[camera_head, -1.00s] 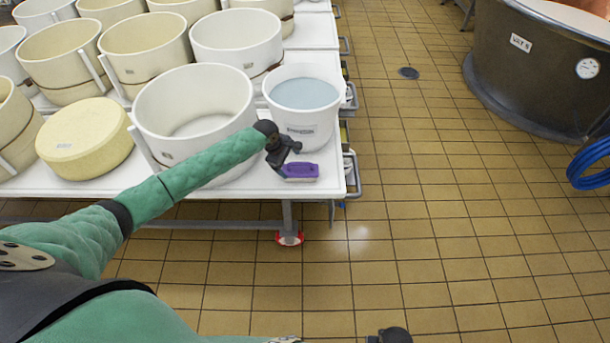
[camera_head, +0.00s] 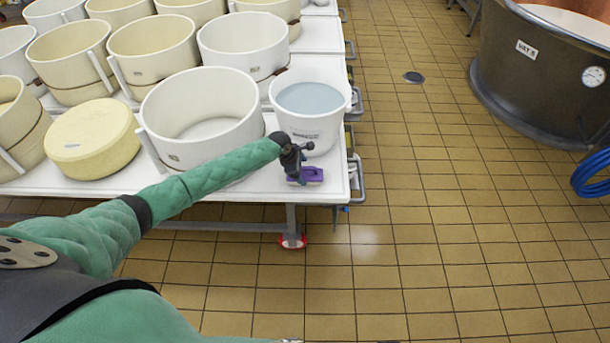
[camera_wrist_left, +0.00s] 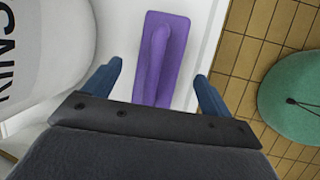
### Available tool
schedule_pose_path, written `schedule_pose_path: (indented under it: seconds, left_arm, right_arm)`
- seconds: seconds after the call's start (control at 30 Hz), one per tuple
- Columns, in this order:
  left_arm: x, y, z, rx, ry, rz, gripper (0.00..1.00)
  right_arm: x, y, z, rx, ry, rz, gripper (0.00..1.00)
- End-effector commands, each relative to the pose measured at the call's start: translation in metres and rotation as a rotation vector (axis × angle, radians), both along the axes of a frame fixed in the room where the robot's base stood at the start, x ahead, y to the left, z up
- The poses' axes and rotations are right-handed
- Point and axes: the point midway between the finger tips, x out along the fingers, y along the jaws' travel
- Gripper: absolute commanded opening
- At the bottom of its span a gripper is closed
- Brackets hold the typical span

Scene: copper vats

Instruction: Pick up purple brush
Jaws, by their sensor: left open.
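The purple brush (camera_head: 312,174) lies on the white table near its front right corner, partly hidden behind my left gripper in the head view. My left gripper (camera_head: 296,172) is over the brush's left part. In the left wrist view the brush (camera_wrist_left: 160,60) lies lengthwise, its raised handle between the lines of the two blue fingers. My left gripper (camera_wrist_left: 155,90) is open, one finger on each side of the brush, with gaps to both. I see no hold on the brush. My right gripper does not show.
A white bucket of bluish liquid (camera_head: 310,130) stands right behind the brush. A large white tub (camera_head: 160,110) and a yellow cheese wheel (camera_head: 92,140) stand to the left on the table (camera_head: 262,190). The tiled floor at the right is open, with a dark vat (camera_head: 530,75) beyond.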

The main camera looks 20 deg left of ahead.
Motion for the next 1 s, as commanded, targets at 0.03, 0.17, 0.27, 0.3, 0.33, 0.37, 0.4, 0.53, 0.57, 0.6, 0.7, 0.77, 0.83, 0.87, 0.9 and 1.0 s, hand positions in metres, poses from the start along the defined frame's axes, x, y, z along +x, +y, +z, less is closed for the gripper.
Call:
schedule_pose_path:
  seconds: [0.03, 0.17, 0.27, 0.3, 0.33, 0.37, 0.4, 0.53, 0.57, 0.6, 0.7, 0.77, 0.83, 0.87, 0.9, 1.0]
  left_arm:
    - [0.003, -0.004, -0.002, 0.0, 0.0, 0.0, 0.84]
    - [0.008, -0.008, -0.017, 0.0, 0.0, -0.001, 0.84]
    - [0.009, -0.01, -0.023, 0.001, -0.001, -0.002, 0.84]
    - [0.009, -0.011, -0.025, 0.001, -0.001, -0.002, 0.84]
    - [0.009, -0.011, -0.025, 0.001, -0.001, -0.002, 0.84]
    - [0.009, -0.011, -0.026, 0.001, -0.001, -0.002, 0.84]
    - [0.009, -0.011, -0.026, 0.001, -0.001, -0.002, 0.84]
    - [0.009, -0.011, -0.026, 0.001, -0.001, -0.002, 0.84]
    - [0.009, -0.011, -0.026, 0.001, -0.001, -0.002, 0.78]
    - [0.009, -0.011, -0.026, 0.001, -0.001, -0.002, 0.7]
    - [0.009, -0.011, -0.025, 0.001, -0.001, -0.002, 0.51]
    - [0.009, -0.011, -0.026, 0.001, -0.001, -0.002, 0.39]
    - [0.01, -0.011, -0.025, 0.0, -0.002, -0.002, 0.3]
    - [0.01, -0.011, -0.025, 0.0, -0.002, -0.002, 0.3]
    - [0.01, -0.011, -0.025, 0.0, -0.002, -0.002, 0.3]
    - [0.01, -0.011, -0.025, 0.0, -0.002, -0.002, 0.3]
  right_arm:
    - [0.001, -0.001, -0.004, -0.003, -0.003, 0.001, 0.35]
    - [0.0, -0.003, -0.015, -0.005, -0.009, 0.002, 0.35]
    - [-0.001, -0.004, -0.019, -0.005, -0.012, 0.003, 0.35]
    - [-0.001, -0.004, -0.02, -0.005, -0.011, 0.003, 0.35]
    - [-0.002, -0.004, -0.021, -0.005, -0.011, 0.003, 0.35]
    - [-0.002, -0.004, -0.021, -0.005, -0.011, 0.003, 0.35]
    - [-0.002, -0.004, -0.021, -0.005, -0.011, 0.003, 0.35]
    - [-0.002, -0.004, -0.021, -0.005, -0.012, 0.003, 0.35]
    - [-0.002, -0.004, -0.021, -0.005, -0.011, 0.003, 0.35]
    - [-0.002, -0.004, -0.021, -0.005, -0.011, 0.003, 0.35]
    - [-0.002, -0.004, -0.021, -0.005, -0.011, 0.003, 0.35]
    - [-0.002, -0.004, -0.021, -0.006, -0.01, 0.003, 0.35]
    - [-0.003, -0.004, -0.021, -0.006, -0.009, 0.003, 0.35]
    - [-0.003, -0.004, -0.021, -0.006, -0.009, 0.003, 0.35]
    - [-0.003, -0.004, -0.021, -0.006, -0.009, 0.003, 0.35]
    - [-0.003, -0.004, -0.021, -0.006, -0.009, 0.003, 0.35]
